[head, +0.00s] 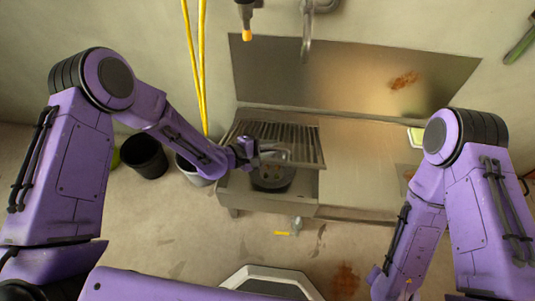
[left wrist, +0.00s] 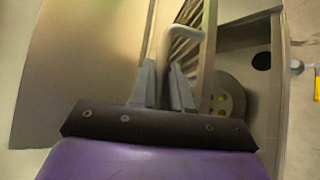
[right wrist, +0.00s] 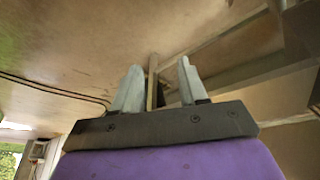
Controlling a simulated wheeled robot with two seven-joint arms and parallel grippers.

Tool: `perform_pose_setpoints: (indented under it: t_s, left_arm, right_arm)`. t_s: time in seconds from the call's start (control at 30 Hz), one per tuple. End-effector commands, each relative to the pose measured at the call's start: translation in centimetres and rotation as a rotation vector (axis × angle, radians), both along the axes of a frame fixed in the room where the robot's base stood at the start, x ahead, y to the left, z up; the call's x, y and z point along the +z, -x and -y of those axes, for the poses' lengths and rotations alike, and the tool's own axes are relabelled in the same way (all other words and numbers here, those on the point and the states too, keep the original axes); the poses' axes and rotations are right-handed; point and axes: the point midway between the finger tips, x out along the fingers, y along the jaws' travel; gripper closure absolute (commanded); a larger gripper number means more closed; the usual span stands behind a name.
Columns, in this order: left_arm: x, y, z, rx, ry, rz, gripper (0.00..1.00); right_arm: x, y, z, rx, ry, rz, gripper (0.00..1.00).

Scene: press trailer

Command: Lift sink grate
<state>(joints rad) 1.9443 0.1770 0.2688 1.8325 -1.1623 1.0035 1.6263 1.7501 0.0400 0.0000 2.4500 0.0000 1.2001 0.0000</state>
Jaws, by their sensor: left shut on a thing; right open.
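The dark slatted sink grate (head: 290,133) sits tilted over the sink basin (head: 305,194), with its front edge raised clear of the basin. The round drain (head: 271,178) shows beneath it. My left gripper (head: 262,154) is shut on the grate's grey bent handle at the grate's front. In the left wrist view, the handle (left wrist: 178,32) rises between the fingers (left wrist: 162,85), with the grate slats (left wrist: 185,48) behind. My right gripper (right wrist: 158,85) is open and empty, low at the right; its fingers are not clear in the head view.
A metal counter (head: 360,160) lies right of the basin, with a metal backsplash (head: 350,85) behind. A tap (head: 306,45) hangs above. A black bucket (head: 144,157) and a pale bucket (head: 190,172) stand left of the sink. Yellow hoses (head: 197,60) hang behind my left arm.

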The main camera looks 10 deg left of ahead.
Motion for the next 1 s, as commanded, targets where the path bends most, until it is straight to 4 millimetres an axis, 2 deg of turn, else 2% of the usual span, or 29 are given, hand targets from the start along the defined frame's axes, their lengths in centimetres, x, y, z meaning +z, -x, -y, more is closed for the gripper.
perform_pose_setpoints:
  t_s: [0.03,0.2,0.4,0.77,0.8,0.87,0.9,0.93,1.0]
  left_arm:
    - [1.3,-0.7,-0.1,0.003,0.001,0.006,1.00]
    - [2.7,-2.1,0.0,0.002,0.002,0.006,1.00]
    - [3.3,-2.8,0.0,0.002,0.002,0.006,1.00]
    - [3.3,-2.9,0.0,0.002,0.002,0.006,1.00]
    - [3.3,-2.9,0.0,0.002,0.002,0.006,1.00]
    - [3.3,-2.9,0.0,0.002,0.002,0.006,1.00]
    - [3.3,-2.9,0.0,0.002,0.002,0.006,1.00]
    - [3.3,-2.9,0.0,0.002,0.002,0.006,1.00]
    - [3.3,-2.9,0.0,0.002,0.002,0.006,1.00]
  right_arm:
    - [1.0,0.0,0.0,0.000,0.000,0.000,0.57]
    - [1.9,0.0,0.0,0.000,0.000,0.000,0.57]
    - [2.3,0.0,0.0,0.000,0.000,0.000,0.57]
    - [2.3,0.0,0.0,0.000,0.000,0.000,0.57]
    - [2.3,0.0,0.0,0.000,0.000,0.000,0.61]
    - [2.3,0.0,0.0,0.000,0.000,0.000,0.80]
    - [2.3,0.0,0.0,0.000,0.000,0.000,0.93]
    - [2.3,0.0,0.0,0.000,0.000,0.000,1.00]
    - [2.2,0.3,0.0,0.000,0.000,-0.007,1.00]
